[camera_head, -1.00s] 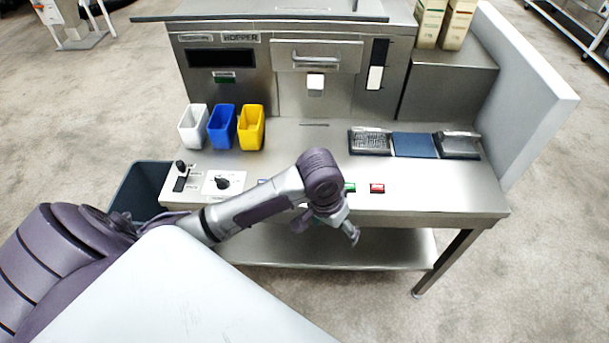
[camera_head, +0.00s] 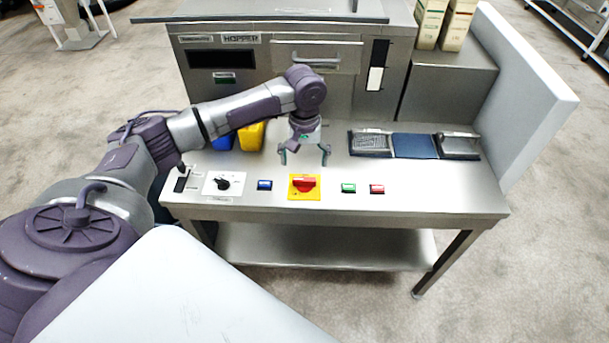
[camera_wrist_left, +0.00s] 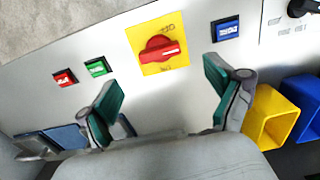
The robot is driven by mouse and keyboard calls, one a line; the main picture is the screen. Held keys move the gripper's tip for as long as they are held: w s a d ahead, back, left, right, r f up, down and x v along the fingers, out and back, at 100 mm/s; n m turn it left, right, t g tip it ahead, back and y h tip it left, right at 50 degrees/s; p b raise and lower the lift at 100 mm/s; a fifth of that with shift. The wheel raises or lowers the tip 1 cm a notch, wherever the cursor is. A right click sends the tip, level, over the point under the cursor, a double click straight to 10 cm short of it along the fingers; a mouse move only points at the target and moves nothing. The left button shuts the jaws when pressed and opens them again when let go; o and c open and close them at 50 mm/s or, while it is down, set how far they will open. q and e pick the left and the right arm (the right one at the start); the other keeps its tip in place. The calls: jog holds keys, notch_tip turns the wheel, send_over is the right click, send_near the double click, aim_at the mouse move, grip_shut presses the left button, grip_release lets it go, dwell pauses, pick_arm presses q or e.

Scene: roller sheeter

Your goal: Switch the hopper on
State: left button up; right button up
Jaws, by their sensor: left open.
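The hopper housing (camera_head: 260,68) stands at the back of the steel table, with a HOPPER label, a dark display and a small green element. A red rotary switch (camera_head: 304,184) on a yellow plate is at the table's front edge, its handle lying roughly crosswise. It also shows in the left wrist view (camera_wrist_left: 162,50), with a white mark towards the blue button; its lettering is too small to read surely. My left gripper (camera_head: 305,156) is open and empty, above the table just behind this switch. Its spread fingers also show in the left wrist view (camera_wrist_left: 163,90). My right gripper is out of view.
A blue button (camera_head: 264,185) is left of the switch; green (camera_head: 348,188) and red (camera_head: 377,189) buttons are right. A black knob (camera_head: 223,183) is farther left. My arm partly hides the blue (camera_head: 222,143) and yellow (camera_head: 251,137) bins. Dark trays (camera_head: 413,146) lie at right.

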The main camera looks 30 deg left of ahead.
aim_at(305, 179)
pick_arm(q)
notch_tip(305, 179, down, 7)
dwell(0.3)
